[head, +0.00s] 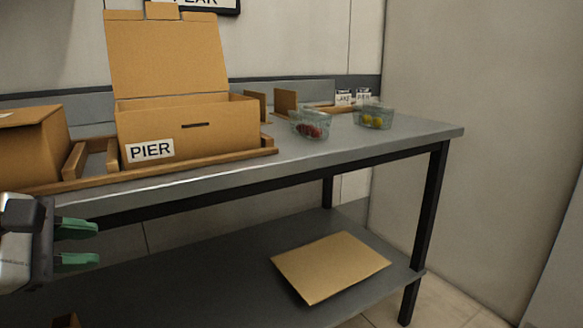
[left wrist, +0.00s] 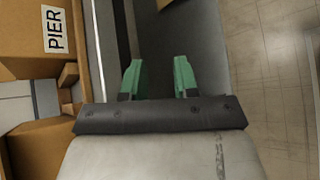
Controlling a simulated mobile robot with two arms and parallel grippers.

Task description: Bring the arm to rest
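My left gripper (head: 88,246) comes in at the lower left of the head view, in front of the table's near edge and below its top. Its two green fingers are apart with nothing between them. The left wrist view also shows the open, empty fingers (left wrist: 160,80), with a grey surface beyond them. They are apart from the table and the boxes. My right gripper is in neither view.
An open cardboard box marked PIER (head: 215,128) stands in a wooden frame (head: 200,163) on the grey table (head: 425,133). Another box (head: 35,150) is at left. Clear punnets hold red fruit (head: 310,125) and yellow fruit (head: 373,117). Flat cardboard (head: 330,266) lies on the lower shelf.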

